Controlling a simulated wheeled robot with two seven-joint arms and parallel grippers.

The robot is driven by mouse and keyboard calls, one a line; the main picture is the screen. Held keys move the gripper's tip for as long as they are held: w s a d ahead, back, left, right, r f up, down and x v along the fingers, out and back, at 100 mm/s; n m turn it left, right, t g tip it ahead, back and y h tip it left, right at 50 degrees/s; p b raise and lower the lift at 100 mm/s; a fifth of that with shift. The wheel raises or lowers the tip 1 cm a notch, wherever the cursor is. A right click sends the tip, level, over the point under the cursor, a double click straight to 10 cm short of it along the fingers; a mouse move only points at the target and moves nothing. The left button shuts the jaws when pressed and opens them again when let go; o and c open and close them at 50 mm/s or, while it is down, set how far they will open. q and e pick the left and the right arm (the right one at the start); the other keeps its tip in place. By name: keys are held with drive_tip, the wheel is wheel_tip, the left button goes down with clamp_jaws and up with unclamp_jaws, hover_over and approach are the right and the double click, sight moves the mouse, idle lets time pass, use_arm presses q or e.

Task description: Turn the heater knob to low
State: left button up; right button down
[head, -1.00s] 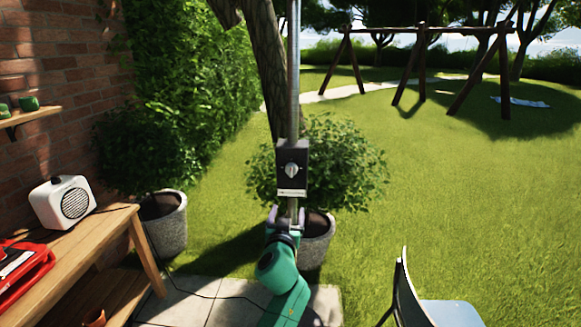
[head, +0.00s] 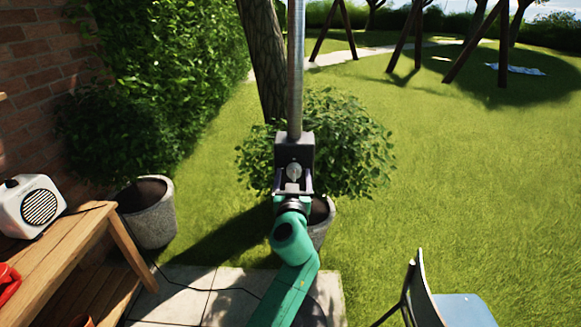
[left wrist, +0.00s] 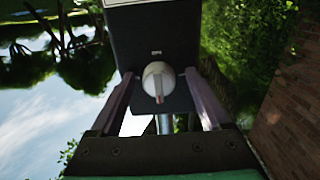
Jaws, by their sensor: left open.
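The heater's dark control box (head: 292,145) is fixed to an upright metal pole. Its round pale knob (head: 293,172) faces me. In the left wrist view the knob (left wrist: 158,78) shows a raised grip, with a small light mark on the box (left wrist: 155,30) above it. My left gripper (head: 293,186) is open in front of the box. In the left wrist view its fingers (left wrist: 158,88) stand on either side of the knob, with gaps visible. The box's lower part is partly hidden behind the gripper. My right gripper is not in view.
The metal pole (head: 296,70) rises above the box. A leafy potted bush (head: 350,150) stands behind it. A wooden bench (head: 75,250) with a white radio (head: 30,207) is at left. A chair (head: 435,290) stands at lower right. Open lawn (head: 450,180) lies to the right.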

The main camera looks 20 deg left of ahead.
use_arm(q)
drive_tip(key=shift+s+d+r, duration=0.1)
drive_tip(key=shift+s+r, duration=0.05)
drive_tip(key=shift+s, duration=0.1)
drive_tip(key=shift+s+d+r, duration=0.1)
drive_tip(key=shift+s, duration=0.1)
drive_tip(key=c, duration=0.4)
clamp_jaws()
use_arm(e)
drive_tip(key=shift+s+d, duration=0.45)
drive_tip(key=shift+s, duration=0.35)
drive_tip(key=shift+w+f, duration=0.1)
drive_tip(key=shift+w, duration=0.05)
